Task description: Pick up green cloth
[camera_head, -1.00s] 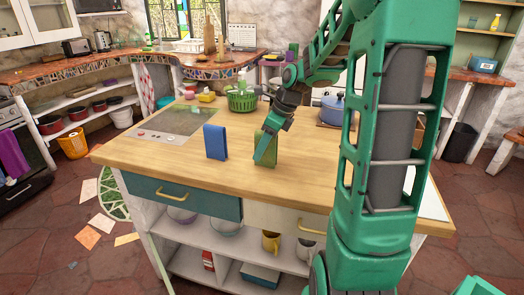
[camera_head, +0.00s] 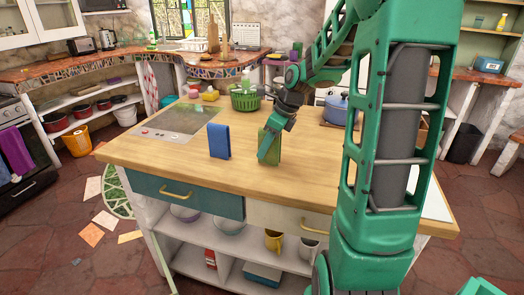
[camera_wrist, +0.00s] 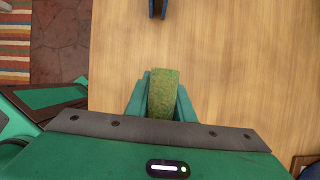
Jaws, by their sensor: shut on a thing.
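The green cloth (camera_head: 274,148) stands upright on the wooden island top (camera_head: 190,172). In the wrist view the cloth (camera_wrist: 163,95) shows as a mottled green strip between the fingers. My gripper (camera_head: 265,150) is shut on the cloth, with one finger on either side of it in the wrist view (camera_wrist: 163,100). The lower edge of the cloth looks at or very near the counter; I cannot tell whether it touches.
A folded blue cloth (camera_head: 219,141) stands to the left, apart from my gripper. The island top in front is clear.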

